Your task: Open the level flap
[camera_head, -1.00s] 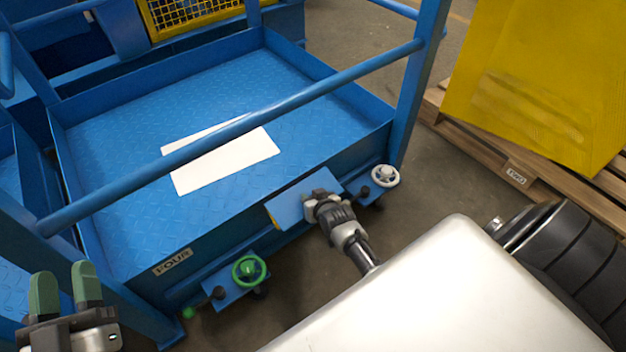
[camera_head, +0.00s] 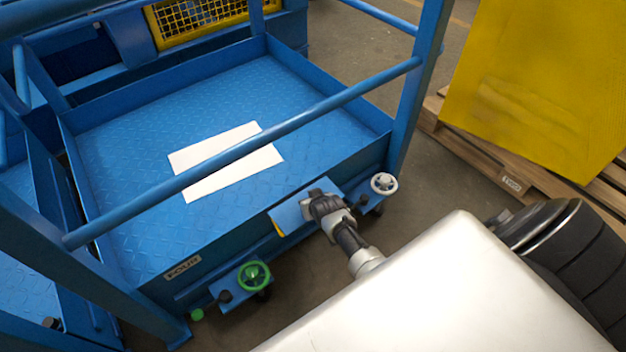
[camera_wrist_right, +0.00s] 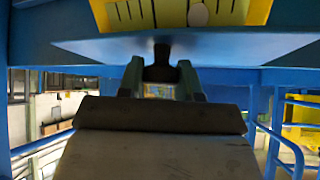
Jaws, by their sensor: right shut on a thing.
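The level flap is a blue plate (camera_head: 291,214) on the front side of the blue platform, between the green and the white handwheels. A strip of yellow shows at its left edge. In the right wrist view the flap's blue underside or face (camera_wrist_right: 225,48) spans the top, with a black knob (camera_wrist_right: 162,68) on it. A yellow panel with a pale round dial (camera_wrist_right: 198,14) shows beyond the flap's edge. My right gripper (camera_head: 322,200) is shut on the black knob, which also shows between its fingers (camera_wrist_right: 161,80) in the wrist view. My left gripper is out of view.
A green handwheel (camera_head: 253,276) and a white handwheel (camera_head: 384,184) stick out from the platform front. A blue rail (camera_head: 330,103) crosses above the deck, where a white sheet (camera_head: 235,175) lies. A wooden pallet (camera_head: 480,161) with a yellow load (camera_head: 540,80) stands right.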

